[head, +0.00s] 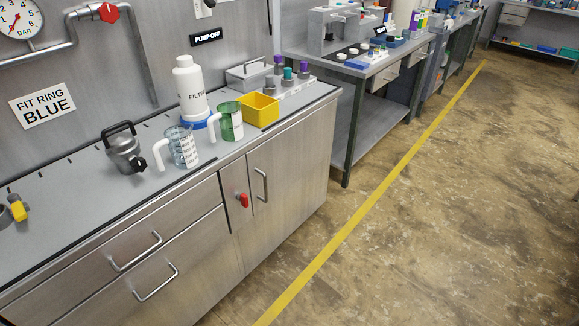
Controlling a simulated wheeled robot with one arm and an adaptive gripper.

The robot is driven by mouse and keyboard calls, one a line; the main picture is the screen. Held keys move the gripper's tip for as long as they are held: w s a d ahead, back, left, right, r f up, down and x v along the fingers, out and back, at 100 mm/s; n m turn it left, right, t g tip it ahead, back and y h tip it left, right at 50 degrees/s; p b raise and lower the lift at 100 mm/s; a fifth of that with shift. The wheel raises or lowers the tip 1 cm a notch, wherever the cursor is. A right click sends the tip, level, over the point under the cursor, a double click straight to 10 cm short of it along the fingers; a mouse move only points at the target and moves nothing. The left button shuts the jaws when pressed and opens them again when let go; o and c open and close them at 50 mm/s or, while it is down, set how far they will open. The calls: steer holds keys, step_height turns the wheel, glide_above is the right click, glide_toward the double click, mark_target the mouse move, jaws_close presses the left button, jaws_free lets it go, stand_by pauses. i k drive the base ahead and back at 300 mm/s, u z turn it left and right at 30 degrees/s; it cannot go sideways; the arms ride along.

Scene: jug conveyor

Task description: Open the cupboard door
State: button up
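The steel cupboard door (292,170) is at the right end of the bench front and appears shut. Its upright bar handle (262,186) is near the door's left edge. A red lever (243,200) sits on the narrow panel (232,190) just left of the door. My gripper is not in view.
Two drawers with bar handles (135,252) are left of the door. The bench top holds a steel jug (124,150), two measuring jugs (183,148) (230,122), a white FILTER bottle (190,90) and a yellow bin (260,108). Floor (400,230) before the door is clear.

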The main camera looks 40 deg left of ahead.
mark_target(274, 165)
steer(key=i, duration=1)
steer(key=u, duration=3.5)
